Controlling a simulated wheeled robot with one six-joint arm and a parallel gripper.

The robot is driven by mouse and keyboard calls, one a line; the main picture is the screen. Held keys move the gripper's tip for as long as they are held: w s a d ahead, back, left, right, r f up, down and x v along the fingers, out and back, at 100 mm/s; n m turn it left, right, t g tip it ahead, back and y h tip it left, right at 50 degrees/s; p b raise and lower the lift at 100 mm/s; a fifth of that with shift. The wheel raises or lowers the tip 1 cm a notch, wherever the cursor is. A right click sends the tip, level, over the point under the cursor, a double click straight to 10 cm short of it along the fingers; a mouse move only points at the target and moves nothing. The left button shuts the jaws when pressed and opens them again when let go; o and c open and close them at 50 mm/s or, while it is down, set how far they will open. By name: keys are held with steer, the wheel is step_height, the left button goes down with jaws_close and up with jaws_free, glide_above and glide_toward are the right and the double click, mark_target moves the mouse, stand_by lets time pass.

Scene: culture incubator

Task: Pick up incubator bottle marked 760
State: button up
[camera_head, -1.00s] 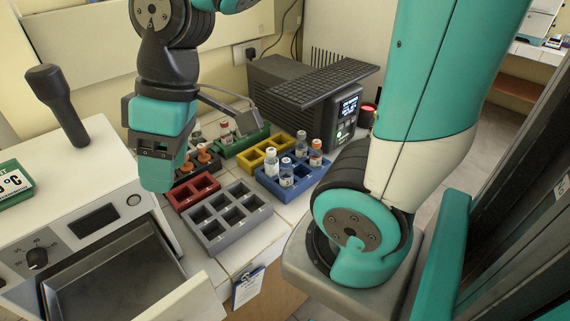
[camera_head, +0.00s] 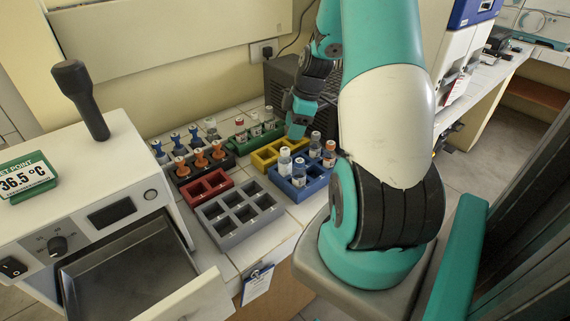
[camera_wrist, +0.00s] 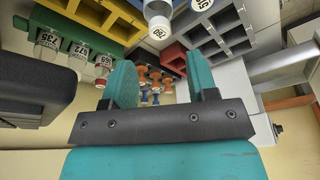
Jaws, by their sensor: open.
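My gripper (camera_head: 298,120) hangs near the yellow rack (camera_head: 263,161) in the head view. In the wrist view its two teal fingers (camera_wrist: 160,78) are apart with nothing held between them. A white-capped bottle (camera_wrist: 158,24) shows beyond the fingers, apart from them; its upside-down label looks like 760, but is hard to read. Another labelled bottle (camera_wrist: 200,4) is cut off by the top edge. Several bottles (camera_head: 285,161) stand in the blue rack (camera_head: 306,190) in the head view, their labels too small to read there.
Bottles marked 735 (camera_wrist: 46,48), 972 (camera_wrist: 77,55) and 969 (camera_wrist: 102,64) stand in the green rack. A red rack (camera_head: 206,187) and grey rack (camera_head: 237,215) have empty slots. Orange and blue stoppered items (camera_head: 199,158) stand behind.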

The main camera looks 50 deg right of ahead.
mark_target(286, 149)
steer(key=p+x, duration=0.3)
steer(key=x, duration=0.7)
steer(key=shift+w+a+f, duration=0.1)
steer(key=shift+w+f, duration=0.05)
steer(key=shift+f, duration=0.15)
steer(key=c, duration=0.7)
